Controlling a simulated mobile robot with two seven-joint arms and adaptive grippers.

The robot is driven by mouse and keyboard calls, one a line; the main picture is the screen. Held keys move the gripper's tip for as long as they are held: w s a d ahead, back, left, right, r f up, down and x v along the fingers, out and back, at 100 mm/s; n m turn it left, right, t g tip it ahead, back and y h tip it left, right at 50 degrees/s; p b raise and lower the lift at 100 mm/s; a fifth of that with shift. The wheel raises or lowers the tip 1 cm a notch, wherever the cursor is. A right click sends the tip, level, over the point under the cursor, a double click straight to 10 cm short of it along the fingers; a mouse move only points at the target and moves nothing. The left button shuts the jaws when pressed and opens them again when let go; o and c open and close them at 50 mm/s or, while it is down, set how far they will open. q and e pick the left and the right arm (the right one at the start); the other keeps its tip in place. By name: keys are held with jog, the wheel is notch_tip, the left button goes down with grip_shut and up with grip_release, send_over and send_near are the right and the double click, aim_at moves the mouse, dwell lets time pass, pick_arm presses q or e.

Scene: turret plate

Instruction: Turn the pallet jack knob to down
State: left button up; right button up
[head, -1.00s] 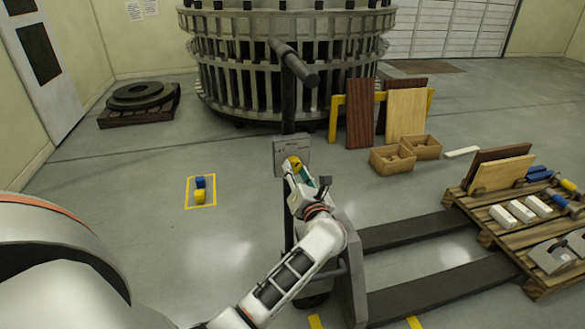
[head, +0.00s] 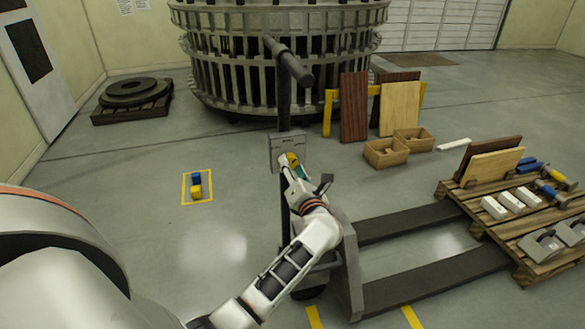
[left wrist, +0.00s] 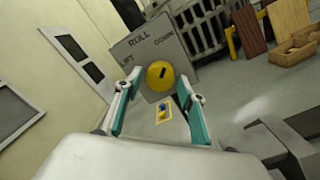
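The yellow knob (left wrist: 160,75) sits on a grey panel (left wrist: 140,48) on the pallet jack's post. In the head view, my left gripper (head: 293,172) is at the panel (head: 287,150) and hides part of the knob (head: 292,158). My right gripper is not in view.
The jack's handle (head: 290,62) rises above the panel. Its forks (head: 410,228) extend right toward a loaded wooden pallet (head: 450,195). Blue and yellow blocks (head: 196,186) stand in a yellow floor square at left. Open floor lies around the jack's left side.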

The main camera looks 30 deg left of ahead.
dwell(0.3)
pick_arm(q)
jog(key=v, duration=1.2)
